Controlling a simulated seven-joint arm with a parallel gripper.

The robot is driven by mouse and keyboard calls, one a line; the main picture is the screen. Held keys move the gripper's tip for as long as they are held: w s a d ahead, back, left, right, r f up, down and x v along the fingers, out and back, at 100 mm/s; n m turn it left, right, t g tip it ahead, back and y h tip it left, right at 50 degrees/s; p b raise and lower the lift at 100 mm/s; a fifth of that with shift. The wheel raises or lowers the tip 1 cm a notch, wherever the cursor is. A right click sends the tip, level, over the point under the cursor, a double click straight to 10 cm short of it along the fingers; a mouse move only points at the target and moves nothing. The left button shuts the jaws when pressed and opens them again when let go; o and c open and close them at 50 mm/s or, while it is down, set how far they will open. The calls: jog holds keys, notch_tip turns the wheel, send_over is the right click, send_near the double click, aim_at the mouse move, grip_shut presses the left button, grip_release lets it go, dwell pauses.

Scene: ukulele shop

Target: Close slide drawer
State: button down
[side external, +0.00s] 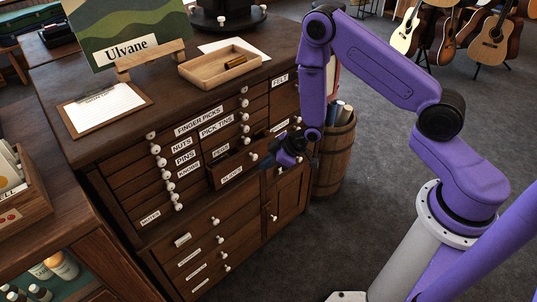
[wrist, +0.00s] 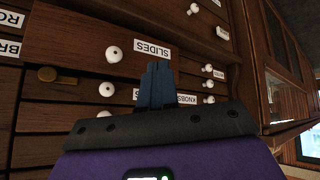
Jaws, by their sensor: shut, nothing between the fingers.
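The slides drawer (side external: 236,170) is pulled part way out of the dark wooden cabinet, and its open top shows in the side view. Its front bears a white SLIDES label and a round white knob (side external: 254,157). In the wrist view the drawer front (wrist: 80,35) appears upside down, with its SLIDES label (wrist: 152,48) and knob (wrist: 113,54). My gripper (side external: 271,163) is just right of the drawer front in the side view. Its dark blue fingers (wrist: 156,72) are shut and empty, close to the label. I cannot tell whether they touch the front.
The cabinet (side external: 130,185) has several other labelled small drawers, with white knobs sticking out. On its top are a wooden tray (side external: 222,75), a clipboard (side external: 103,107) and an Ulvane sign (side external: 125,50). A barrel (side external: 335,155) stands to the right. Open carpet lies in front.

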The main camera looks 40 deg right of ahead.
aim_at(264, 146)
jog(key=s+d+f+m+t+h, duration=0.15)
jog(key=d+m, duration=0.35)
jog(key=m, duration=0.8)
jog(key=s+d+r+m+t+h, duration=0.1)
jog(key=d+m+h, duration=0.25)
jog(key=m, duration=0.95)
jog(key=shift+m+y, duration=0.3)
jog(key=shift+y, duration=0.1)
jog(key=shift+w+d+r+x, duration=0.1)
jog(key=shift+w+r+x, duration=0.2)
jog(key=shift+x, duration=1.85)
jog(key=shift+w+d+r+x, duration=0.1)
jog(key=shift+w+r+x, duration=0.25)
jog(key=shift+x, duration=1.8)
jog(key=shift+w+d+r+x, duration=0.1)
jog(key=shift+w+r+x, duration=0.2)
jog(key=shift+x, duration=1.9)
jog(key=shift+s, duration=0.1)
jog(key=shift+w, duration=2.2)
